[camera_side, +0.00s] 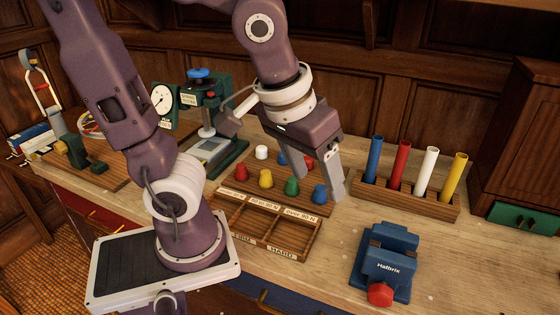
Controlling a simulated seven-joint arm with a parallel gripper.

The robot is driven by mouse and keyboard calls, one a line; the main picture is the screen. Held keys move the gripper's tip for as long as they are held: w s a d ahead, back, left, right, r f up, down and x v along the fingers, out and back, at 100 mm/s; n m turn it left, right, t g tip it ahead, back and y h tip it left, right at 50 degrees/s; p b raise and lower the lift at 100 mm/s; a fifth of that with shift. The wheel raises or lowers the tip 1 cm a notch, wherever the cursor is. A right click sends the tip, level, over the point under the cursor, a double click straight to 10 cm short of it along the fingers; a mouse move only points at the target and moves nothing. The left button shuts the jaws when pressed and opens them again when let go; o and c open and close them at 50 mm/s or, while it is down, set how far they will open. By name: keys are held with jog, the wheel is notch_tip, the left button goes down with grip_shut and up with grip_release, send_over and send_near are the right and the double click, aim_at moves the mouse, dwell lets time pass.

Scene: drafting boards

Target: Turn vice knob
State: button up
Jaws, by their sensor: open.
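A blue vice (388,255) marked "Halbrix" stands on the wooden bench at the lower right. Its red knob (380,294) is on the near side, facing the front of the bench. My gripper (325,190) is open and points down, behind and to the left of the vice, by the right end of a wooden rack of coloured pegs. Its fingers are apart from the vice and the knob. I cannot tell whether a finger touches the pegs.
The peg rack (235,186) and a divided wooden tray (290,240) lie left of the vice. A block with coloured tubes (405,194) stands behind it. A green press (225,120) stands at the back. Bare bench (475,265) lies right of the vice.

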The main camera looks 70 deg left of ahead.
jog(key=s+m, duration=0.1)
jog(key=s+a+r+m+t, duration=0.1)
jog(key=s, duration=0.1)
jog(key=s+a+r+m, duration=0.1)
jog(key=s, duration=0.1)
dwell(0.4)
